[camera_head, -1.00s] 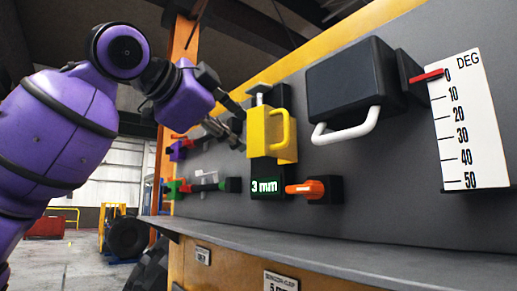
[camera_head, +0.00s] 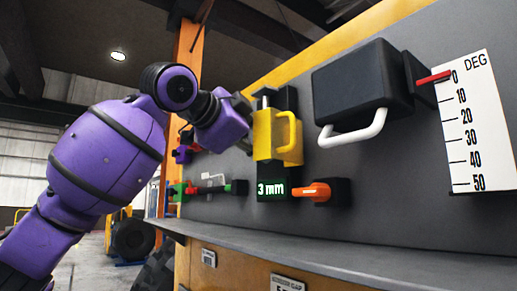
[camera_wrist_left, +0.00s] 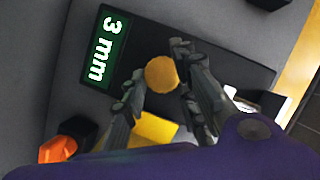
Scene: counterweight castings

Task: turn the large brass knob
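A round brass-coloured knob (camera_wrist_left: 161,73) shows in the left wrist view, between the two fingers of my left gripper (camera_wrist_left: 160,62). The fingers are apart, one on each side of it; I cannot tell whether either touches it. In the head view the knob is hidden, and my left gripper (camera_head: 244,120) is mostly hidden behind its wrist, at the left of the yellow handled block (camera_head: 264,136). A green-lit display reading 3 mm (camera_head: 272,189) sits below that block; it also shows in the wrist view (camera_wrist_left: 107,47). My right gripper is in neither view.
An orange lever (camera_head: 315,192) sticks out right of the display. A black box with a white handle (camera_head: 352,137) and a degree scale (camera_head: 472,130) are farther right. Smaller coloured fittings (camera_head: 208,186) are at the left of the panel. A grey ledge (camera_head: 330,250) runs below.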

